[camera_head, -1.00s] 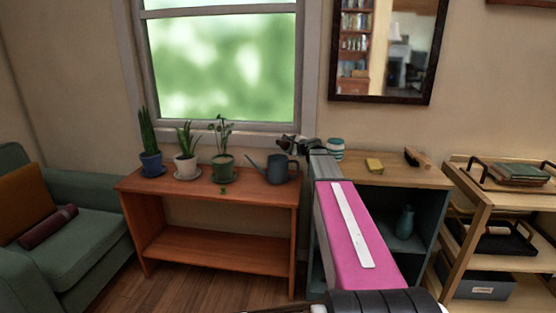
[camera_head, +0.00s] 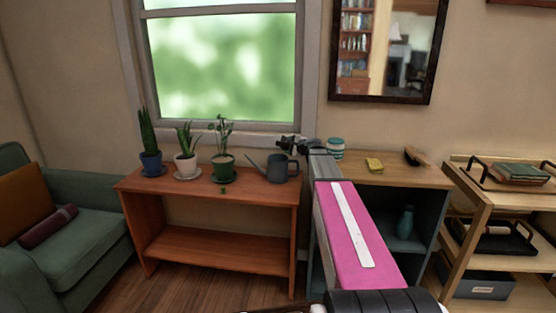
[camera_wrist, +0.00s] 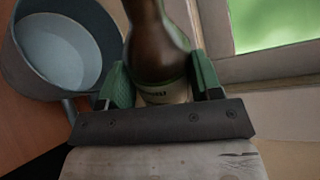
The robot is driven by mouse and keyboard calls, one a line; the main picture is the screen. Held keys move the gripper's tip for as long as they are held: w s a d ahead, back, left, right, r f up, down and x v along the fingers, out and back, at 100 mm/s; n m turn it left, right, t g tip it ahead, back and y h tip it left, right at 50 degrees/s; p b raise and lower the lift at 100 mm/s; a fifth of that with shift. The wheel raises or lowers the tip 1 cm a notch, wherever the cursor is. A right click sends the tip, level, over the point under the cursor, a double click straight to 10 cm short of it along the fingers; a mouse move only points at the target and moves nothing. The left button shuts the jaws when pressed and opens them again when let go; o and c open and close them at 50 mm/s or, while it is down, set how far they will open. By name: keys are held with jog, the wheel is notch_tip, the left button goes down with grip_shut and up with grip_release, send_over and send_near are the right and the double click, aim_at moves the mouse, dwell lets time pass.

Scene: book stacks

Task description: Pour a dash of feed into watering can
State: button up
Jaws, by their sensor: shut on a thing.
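A dark grey watering can (camera_head: 279,169) with a long spout to the left stands at the right end of the orange-brown wooden table. In the wrist view its open top (camera_wrist: 62,50) shows at the upper left, with a pale grey inside. My gripper (camera_wrist: 157,85) is shut on a dark brown bottle (camera_wrist: 155,40) with a pale label, held between green finger pads. The bottle is beside the can's opening, apart from it in the picture. Its far end is cut off by the frame. In the head view the gripper (camera_head: 290,146) is small, just above the can, and the bottle is hard to make out.
Several potted plants, one in a green pot (camera_head: 223,167), stand left of the can. The wooden table (camera_head: 215,243) has a lower shelf. A striped jar (camera_head: 336,148) and a yellow sponge-like block (camera_head: 374,165) sit on the cabinet to the right. A window (camera_wrist: 270,25) is close behind.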

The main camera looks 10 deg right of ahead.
dwell(0.6)
jog(key=shift+d+r+n+h, duration=0.3)
jog(key=shift+r+n, duration=0.2)
jog(key=shift+n, duration=0.4)
dwell(1.8)
jog(key=shift+a+f+p, duration=0.1)
jog(key=shift+p, duration=0.2)
dwell(1.1)
jog(key=shift+w, duration=0.1)
jog(key=shift+a+f+m+y, duration=0.2)
jog(key=shift+f+m+y, duration=0.2)
jog(key=shift+m, duration=0.6)
jog(key=shift+r+m, duration=0.25)
jog(key=shift+m, duration=0.25)
